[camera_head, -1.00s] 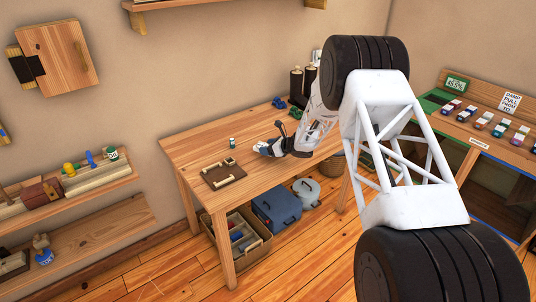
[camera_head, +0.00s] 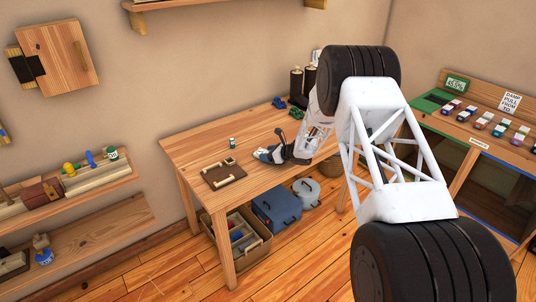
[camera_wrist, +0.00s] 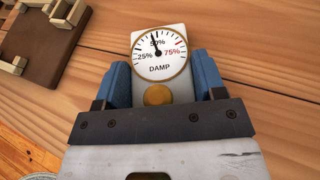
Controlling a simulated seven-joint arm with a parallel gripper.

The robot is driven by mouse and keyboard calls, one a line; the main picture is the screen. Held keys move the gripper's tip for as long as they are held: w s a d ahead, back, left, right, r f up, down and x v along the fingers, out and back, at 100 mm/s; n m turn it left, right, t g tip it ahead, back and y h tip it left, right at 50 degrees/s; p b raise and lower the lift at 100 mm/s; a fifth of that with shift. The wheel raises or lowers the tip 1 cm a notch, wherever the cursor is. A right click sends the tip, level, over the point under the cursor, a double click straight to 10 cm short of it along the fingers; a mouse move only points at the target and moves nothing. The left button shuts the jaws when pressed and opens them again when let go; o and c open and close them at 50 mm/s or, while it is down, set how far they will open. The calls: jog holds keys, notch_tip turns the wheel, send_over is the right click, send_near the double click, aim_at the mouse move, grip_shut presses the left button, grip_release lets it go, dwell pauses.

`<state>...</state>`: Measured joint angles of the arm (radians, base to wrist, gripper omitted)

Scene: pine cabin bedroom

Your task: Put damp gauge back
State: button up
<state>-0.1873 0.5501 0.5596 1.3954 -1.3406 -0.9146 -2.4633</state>
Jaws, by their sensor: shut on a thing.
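The damp gauge (camera_wrist: 158,55) is a white block with a round dial marked DAMP, its needle near 50%, and a brass-coloured disc below the dial. In the wrist view it sits between the two blue fingers of my gripper (camera_wrist: 163,85), which is shut on it. In the head view my gripper (camera_head: 266,154) is over the table (camera_head: 190,150), right of the brown board; the gauge is hard to make out there. I cannot tell whether the gauge touches the tabletop. The brown wooden board with pale wooden pieces (camera_head: 224,174) lies on the table and shows at the wrist view's upper left (camera_wrist: 45,45).
A small bottle (camera_head: 232,143) stands behind the board. Dark green items (camera_head: 279,103) and dark cylinders (camera_head: 296,82) are at the table's far end. A sloped rack (camera_head: 470,118) at right holds several small blocks and a sign reading "DAMP PULL FROM 50". Left shelves (camera_head: 70,185) hold small objects.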

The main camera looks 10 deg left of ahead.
jog(key=shift+f, duration=0.3)
jog(key=shift+s+f, duration=0.1)
jog(key=shift+f, duration=0.3)
jog(key=o, duration=1)
jog(key=shift+s+d+f, duration=0.1)
jog(key=shift+s+f, duration=0.1)
jog(key=shift+f, duration=0.15)
jog(key=shift+r, duration=0.1)
jog(key=shift+d+r, duration=0.1)
jog(key=shift+r, duration=0.35)
jog(key=v, duration=0.8)
jog(key=r+v, duration=0.1)
jog(key=v, duration=0.3)
jog(key=shift+w+r, duration=0.1)
jog(key=shift+w, duration=0.2)
